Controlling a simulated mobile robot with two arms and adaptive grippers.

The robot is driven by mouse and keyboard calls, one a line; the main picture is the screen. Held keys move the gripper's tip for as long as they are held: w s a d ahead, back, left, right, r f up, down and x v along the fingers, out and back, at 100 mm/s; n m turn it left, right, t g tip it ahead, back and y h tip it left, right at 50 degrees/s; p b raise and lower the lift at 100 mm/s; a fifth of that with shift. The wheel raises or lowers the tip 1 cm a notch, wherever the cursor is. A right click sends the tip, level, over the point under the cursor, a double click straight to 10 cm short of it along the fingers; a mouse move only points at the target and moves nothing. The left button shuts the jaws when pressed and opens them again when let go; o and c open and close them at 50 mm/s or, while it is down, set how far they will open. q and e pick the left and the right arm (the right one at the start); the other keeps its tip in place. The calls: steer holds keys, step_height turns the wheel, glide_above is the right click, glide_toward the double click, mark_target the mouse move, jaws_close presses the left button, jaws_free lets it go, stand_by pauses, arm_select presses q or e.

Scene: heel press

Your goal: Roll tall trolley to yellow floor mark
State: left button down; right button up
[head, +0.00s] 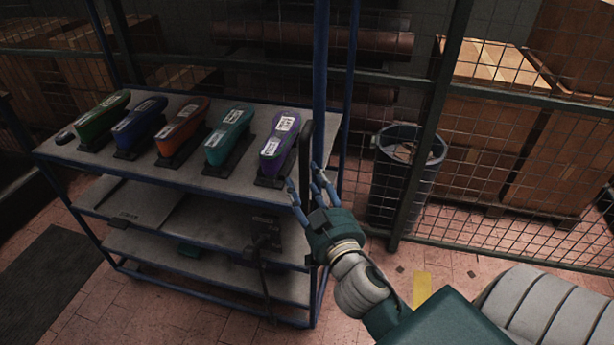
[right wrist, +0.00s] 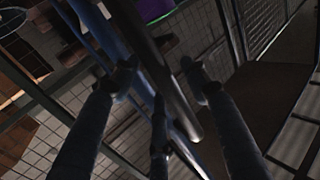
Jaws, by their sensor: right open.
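The tall trolley (head: 190,184) has a blue frame and grey shelves and stands at the left of the head view. A dark upright handle bar (head: 305,150) is at its right end. My right gripper (head: 308,190) is open at that end, its fingers spread by the bar. In the right wrist view the dark bar (right wrist: 172,80) and a blue post pass between the open fingers (right wrist: 160,85); I cannot tell whether they touch. The yellow floor mark (head: 422,284) shows partly at the lower right, behind my right forearm. My left gripper is out of view.
Several coloured heel-shaped pieces, such as a purple one (head: 279,142), stand on the top shelf. A wire mesh fence (head: 480,140) runs behind, with a dark bin (head: 397,195) and wooden crates (head: 495,130). A dark mat (head: 45,280) lies at lower left.

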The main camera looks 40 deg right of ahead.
steer(key=shift+w+d, duration=0.15)
steer(key=shift+w, duration=0.25)
jaws_close()
steer(key=shift+d+f, duration=0.1)
steer(key=shift+d, duration=0.05)
